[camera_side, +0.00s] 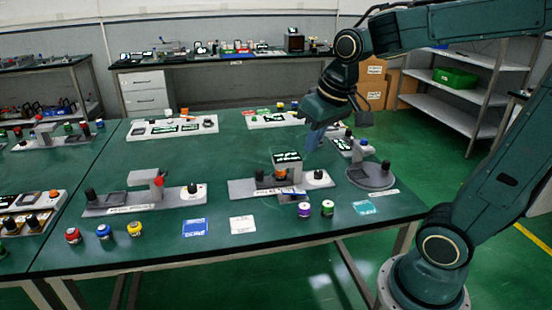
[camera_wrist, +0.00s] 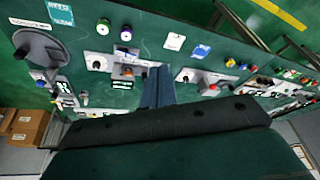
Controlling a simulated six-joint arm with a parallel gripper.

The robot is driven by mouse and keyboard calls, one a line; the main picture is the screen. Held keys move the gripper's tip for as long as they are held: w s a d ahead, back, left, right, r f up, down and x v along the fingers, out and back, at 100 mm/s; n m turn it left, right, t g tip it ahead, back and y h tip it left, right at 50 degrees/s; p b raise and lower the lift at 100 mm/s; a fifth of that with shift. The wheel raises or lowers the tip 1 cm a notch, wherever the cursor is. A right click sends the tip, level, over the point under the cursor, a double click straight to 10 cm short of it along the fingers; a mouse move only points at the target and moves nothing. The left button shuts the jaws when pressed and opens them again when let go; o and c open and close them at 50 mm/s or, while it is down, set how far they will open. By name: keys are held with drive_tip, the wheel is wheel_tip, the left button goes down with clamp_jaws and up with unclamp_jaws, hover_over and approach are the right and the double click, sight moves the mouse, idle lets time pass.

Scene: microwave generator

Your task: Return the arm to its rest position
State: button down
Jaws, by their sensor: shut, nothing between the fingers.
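My gripper (camera_side: 313,138) hangs above the green table (camera_side: 230,150), toward its right side, with its blue fingers pointing down. Its fingers are together and empty. It is apart from the things on the table, behind and above the grey fixture with an orange part and a lit display (camera_side: 286,158). In the wrist view my gripper (camera_wrist: 161,70) also shows shut, with the table top beyond the fingertips. My arm is raised and bent over the right of the table. No rest position is marked in view.
A grey round-based fixture (camera_side: 371,178) stands at the table's right. Purple-capped (camera_side: 304,210) and green-capped (camera_side: 327,208) jars stand near the front edge. A fixture with a red part (camera_side: 140,198) is at left. Shelves (camera_side: 455,95) stand behind my arm. Space above the table is mostly clear.

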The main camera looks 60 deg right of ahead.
drive_tip(key=s+a+n+t, duration=0.1)
drive_tip(key=s+a, duration=0.4)
drive_tip(key=s, duration=0.5)
drive_tip(key=shift+r+n+t+y, duration=0.15)
drive_tip(key=shift+n+t+y, duration=0.2)
drive_tip(key=shift+n, duration=0.55)
